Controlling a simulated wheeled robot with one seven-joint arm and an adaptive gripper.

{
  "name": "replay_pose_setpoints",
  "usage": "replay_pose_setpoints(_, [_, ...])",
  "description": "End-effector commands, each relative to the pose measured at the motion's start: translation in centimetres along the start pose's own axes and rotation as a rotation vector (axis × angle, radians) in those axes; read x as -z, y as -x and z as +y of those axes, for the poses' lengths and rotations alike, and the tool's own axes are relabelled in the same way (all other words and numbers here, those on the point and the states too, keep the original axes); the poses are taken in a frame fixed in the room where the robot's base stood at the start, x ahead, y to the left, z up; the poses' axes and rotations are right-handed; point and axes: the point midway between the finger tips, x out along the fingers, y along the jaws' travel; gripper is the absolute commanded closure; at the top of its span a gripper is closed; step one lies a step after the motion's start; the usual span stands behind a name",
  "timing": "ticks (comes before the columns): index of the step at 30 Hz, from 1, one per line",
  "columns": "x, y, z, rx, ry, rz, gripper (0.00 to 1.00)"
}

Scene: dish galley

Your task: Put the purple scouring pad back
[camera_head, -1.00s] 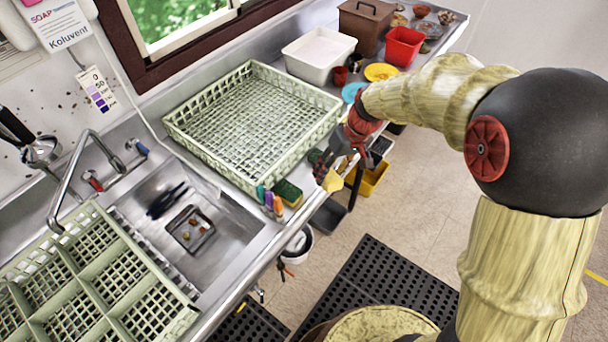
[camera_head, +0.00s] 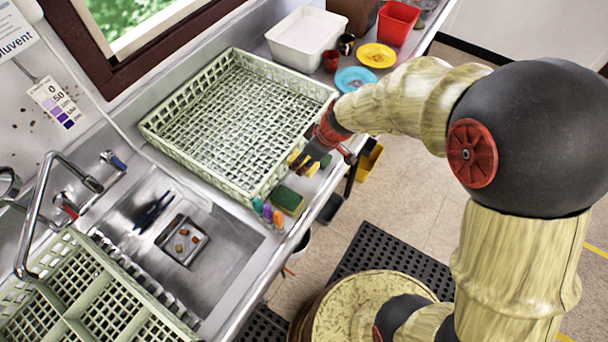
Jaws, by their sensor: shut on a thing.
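My gripper (camera_head: 307,160) is over the front strip of the counter, at the right front corner of the green rack. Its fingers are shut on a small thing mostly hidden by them. Dark and yellow patches show at the fingertips, too small to tell apart well. A green and yellow sponge (camera_head: 288,200) lies on the counter just in front of the gripper, to the lower left. I cannot tell whether the held thing touches the counter.
The empty green rack (camera_head: 235,125) fills the counter behind. The sink (camera_head: 225,255) holds a small tray (camera_head: 182,240). A blue plate (camera_head: 355,79), yellow plate (camera_head: 376,55) and white tub (camera_head: 305,38) are farther back.

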Motion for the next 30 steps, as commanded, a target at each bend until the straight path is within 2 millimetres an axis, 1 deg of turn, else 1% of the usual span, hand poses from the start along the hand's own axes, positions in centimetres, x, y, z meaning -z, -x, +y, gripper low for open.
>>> replay_pose_setpoints(1, [-0.6, -1.3, 0.0, 0.001, -0.001, -0.003, 0.79])
replay_pose_setpoints(4, [-1.2, -2.9, 0.0, 0.001, -0.002, -0.002, 0.79])
replay_pose_setpoints(6, [-1.5, -3.5, 0.0, 0.0, 0.0, -0.001, 0.79])
replay_pose_setpoints(13, [-2.0, -4.8, 0.0, 0.001, -0.001, -0.001, 0.79])
replay_pose_setpoints(19, [-3.1, -7.4, 0.0, 0.001, -0.001, -0.001, 0.79])
replay_pose_setpoints(21, [-3.2, -7.7, 0.1, 0.0, -0.001, 0.0, 0.79])
replay_pose_setpoints(30, [-3.2, -7.7, 0.1, -0.001, 0.0, 0.0, 0.79])
